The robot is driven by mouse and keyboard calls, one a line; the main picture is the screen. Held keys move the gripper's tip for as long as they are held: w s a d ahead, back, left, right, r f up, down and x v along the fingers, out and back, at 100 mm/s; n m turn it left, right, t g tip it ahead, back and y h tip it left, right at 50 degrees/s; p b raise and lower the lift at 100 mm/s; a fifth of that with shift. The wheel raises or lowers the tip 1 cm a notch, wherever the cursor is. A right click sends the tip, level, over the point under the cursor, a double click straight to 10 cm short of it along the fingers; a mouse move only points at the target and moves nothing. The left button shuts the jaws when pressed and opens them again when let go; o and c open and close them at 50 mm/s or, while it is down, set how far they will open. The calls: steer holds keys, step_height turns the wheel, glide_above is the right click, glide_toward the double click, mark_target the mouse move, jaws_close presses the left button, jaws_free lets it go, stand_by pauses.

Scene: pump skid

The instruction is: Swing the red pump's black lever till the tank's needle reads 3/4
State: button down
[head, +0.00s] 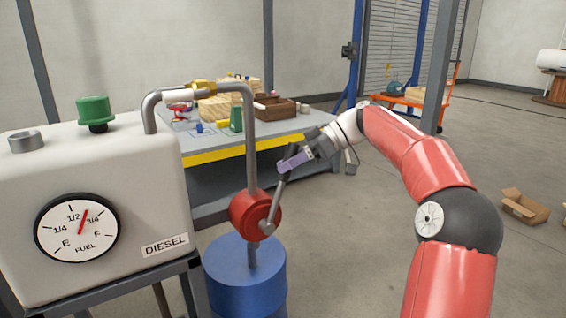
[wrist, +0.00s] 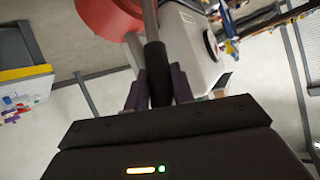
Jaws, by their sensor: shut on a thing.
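The red pump (head: 255,214) sits on a blue drum (head: 245,275), and its grey lever (head: 277,200) rises from the pivot, leaning slightly right. My gripper (head: 292,160) is shut on the lever's black grip near its top. In the wrist view, the black grip (wrist: 158,75) stands between the two purple fingers (wrist: 158,92), with the red pump (wrist: 110,15) beyond. The white diesel tank (head: 130,170) stands at the left. On its fuel gauge (head: 77,228), the red needle (head: 83,221) points between 1/2 and 3/4.
A grey pipe (head: 250,130) runs from the pump up and over to the tank. A workbench (head: 245,137) with a wooden crate (head: 275,108) and several small items stands behind. An open cardboard box (head: 526,206) lies on the floor at right. Floor between is clear.

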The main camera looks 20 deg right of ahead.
steer(key=shift+w+d+f+y, duration=0.15)
steer(key=shift+d+y, duration=0.25)
steer(key=c, duration=1.2)
jaws_free()
steer(key=shift+p+v, duration=0.5)
steer(key=shift+v, duration=3.4)
